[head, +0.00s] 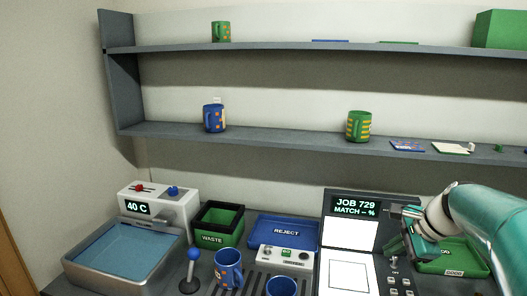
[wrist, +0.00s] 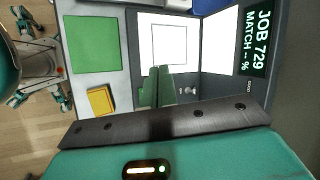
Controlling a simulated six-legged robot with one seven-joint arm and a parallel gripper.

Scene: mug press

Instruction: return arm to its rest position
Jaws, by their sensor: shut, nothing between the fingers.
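My gripper (head: 400,246) is at the right of the head view, beside the dark scanner station (head: 352,235) with its screen reading "JOB 729 MATCH -- %". In the wrist view the green fingers of my gripper (wrist: 158,72) are together with nothing between them. My teal and white arm covers part of the green tray marked "GOOD" (head: 440,268) in the head view.
A blue "REJECT" tray (head: 286,231), a green "WASTE" bin (head: 217,237) and a water basin (head: 118,258) stand on the left. Blue mugs (head: 228,268) stand at the front. Shelves above hold several mugs. A blue-knobbed lever (head: 193,254) stands by the basin.

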